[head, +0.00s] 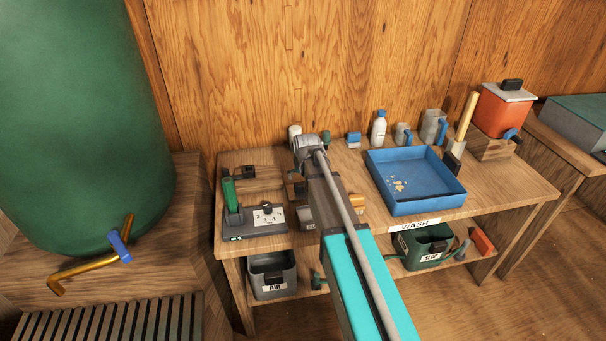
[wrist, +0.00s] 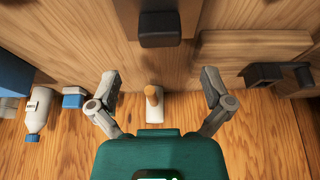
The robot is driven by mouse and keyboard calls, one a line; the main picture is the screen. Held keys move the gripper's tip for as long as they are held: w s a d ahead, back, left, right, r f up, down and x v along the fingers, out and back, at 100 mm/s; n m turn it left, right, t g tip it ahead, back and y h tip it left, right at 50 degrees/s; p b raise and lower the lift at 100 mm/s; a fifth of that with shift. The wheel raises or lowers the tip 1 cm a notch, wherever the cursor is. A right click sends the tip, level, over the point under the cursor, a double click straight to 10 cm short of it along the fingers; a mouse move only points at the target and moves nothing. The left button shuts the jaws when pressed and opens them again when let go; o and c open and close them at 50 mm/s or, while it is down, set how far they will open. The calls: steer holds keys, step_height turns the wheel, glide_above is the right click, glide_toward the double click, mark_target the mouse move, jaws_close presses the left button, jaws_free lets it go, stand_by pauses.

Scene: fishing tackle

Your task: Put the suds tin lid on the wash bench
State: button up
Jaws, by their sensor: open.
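My gripper (wrist: 160,98) is open in the wrist view, with nothing between its fingertips. In the head view its end is mostly hidden by my arm, over the back of the wash bench (head: 455,207). I cannot tell for certain which thing is the suds tin lid. A pale lid (head: 503,92) with a black knob sits on an orange tin (head: 500,113) at the bench's right end. Another black-handled piece (wrist: 160,28) shows at the top of the wrist view, beyond the fingertips. A grey labelled box (head: 306,217) is partly hidden behind my arm.
A blue tray (head: 412,205) with crumbs takes up the bench's middle right. A small wooden-topped item (wrist: 154,96), a blue box (wrist: 74,98) and a white bottle (wrist: 38,112) stand near the wall. A green-handled device (head: 250,222) stands at left. A bare strip runs along the front right.

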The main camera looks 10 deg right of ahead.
steer(key=shift+p+v, duration=2.4)
steer(key=shift+v, duration=0.6)
steer(key=shift+s, duration=0.1)
steer(key=s+f+g, duration=0.1)
steer(key=s+g, duration=0.3)
steer(key=s, duration=2)
steer(key=shift+s+d+f+g, duration=0.25)
steer(key=shift+s+g, duration=0.05)
